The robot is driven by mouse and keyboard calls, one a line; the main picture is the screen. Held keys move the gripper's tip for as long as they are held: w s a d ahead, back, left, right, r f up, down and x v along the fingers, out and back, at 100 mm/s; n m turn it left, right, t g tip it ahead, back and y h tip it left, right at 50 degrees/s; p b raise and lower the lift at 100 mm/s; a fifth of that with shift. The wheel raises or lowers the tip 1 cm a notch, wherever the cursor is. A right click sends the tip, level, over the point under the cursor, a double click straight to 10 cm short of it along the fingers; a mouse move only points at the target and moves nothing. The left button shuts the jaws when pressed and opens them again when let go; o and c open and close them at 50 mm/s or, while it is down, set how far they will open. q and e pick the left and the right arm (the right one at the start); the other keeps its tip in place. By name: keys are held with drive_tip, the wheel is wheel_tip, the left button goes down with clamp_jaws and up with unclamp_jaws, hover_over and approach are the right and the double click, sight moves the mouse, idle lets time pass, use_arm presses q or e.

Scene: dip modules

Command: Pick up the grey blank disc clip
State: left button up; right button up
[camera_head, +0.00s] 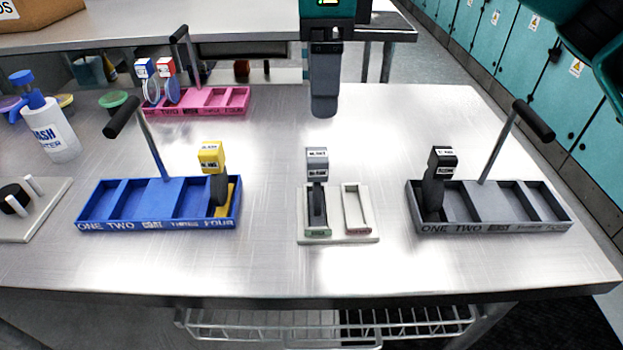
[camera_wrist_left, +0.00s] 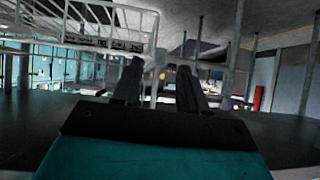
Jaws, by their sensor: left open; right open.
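The grey blank disc clip (camera_head: 317,166) stands upright in the left slot of a small pale two-slot stand (camera_head: 340,240) at the table's middle. It has a grey labelled head, and its lower part sits down in the slot. My right gripper (camera_head: 324,106) hangs above and behind the clip, apart from it. Its fingers show nearly edge-on, with nothing seen between them. My left gripper (camera_wrist_left: 158,75) shows in the left wrist view, its two fingers apart and empty, away from the table. It is not seen in the head view.
A blue rack (camera_head: 140,222) with a yellow clip (camera_head: 211,157) stands left. A dark grey rack (camera_head: 490,227) with a black clip (camera_head: 442,160) stands right. Both have upright handles. A pink rack (camera_head: 210,110) and a wash bottle (camera_head: 50,130) are farther back. Bare table surrounds the pale stand.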

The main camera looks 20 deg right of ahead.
sight(318, 154)
wheel_tip(318, 154, down, 6)
drive_tip(key=shift+s+f, duration=0.1)
drive_tip(key=shift+s, duration=0.05)
drive_tip(key=shift+a+f, duration=0.15)
drive_tip(key=shift+f, duration=1.2)
drive_tip(key=shift+a+f, duration=0.1)
drive_tip(key=shift+f, duration=1.2)
clamp_jaws()
